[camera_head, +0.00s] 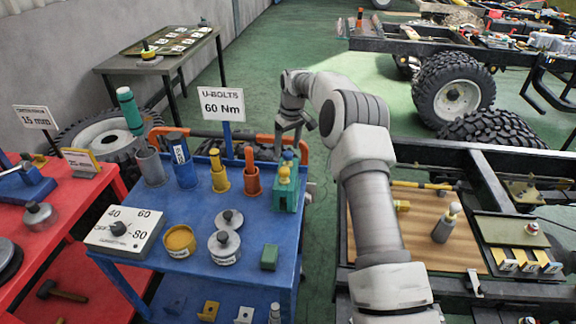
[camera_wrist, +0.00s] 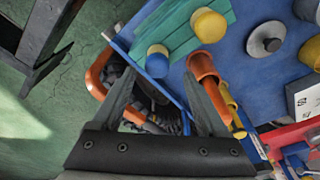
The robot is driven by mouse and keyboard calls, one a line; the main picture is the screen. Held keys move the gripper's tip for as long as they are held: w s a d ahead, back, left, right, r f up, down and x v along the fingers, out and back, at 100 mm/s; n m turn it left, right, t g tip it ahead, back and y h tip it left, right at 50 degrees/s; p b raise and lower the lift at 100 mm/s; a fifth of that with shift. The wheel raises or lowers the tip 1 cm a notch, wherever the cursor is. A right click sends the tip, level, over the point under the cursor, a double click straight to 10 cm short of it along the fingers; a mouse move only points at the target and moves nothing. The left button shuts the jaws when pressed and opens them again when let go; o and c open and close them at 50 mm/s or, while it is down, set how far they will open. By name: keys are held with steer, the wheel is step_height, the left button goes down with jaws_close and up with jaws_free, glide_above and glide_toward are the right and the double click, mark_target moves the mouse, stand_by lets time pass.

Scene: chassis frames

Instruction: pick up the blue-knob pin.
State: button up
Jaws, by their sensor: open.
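The blue-knob pin (camera_head: 288,155) stands upright in a teal block (camera_head: 287,198) at the back right of the blue cart top. In the wrist view its round blue knob (camera_wrist: 157,62) shows just beyond the gap between my fingertips, with its shaft hidden. A yellow-knob pin (camera_head: 284,173) stands beside it in the same block, and its knob (camera_wrist: 209,25) also shows in the wrist view. My gripper (camera_wrist: 159,76) is open and empty. In the head view, my gripper (camera_head: 294,137) is behind the block, close to the blue knob.
An orange holder (camera_wrist: 203,66) stands close to my right finger in the wrist view. The blue cart (camera_head: 150,262) also bears tool holders, a dial box (camera_head: 124,232) and lidded tins. A U-bolts sign (camera_head: 222,104) rises behind. Green floor lies beyond the cart edge.

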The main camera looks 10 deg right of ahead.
mark_target(288, 153)
steer(key=f, duration=0.4)
steer(key=shift+w+d+f, duration=0.15)
steer(key=shift+w+f, duration=0.05)
steer(key=shift+f, duration=0.2)
steer(key=shift+r, duration=0.1)
jaws_close()
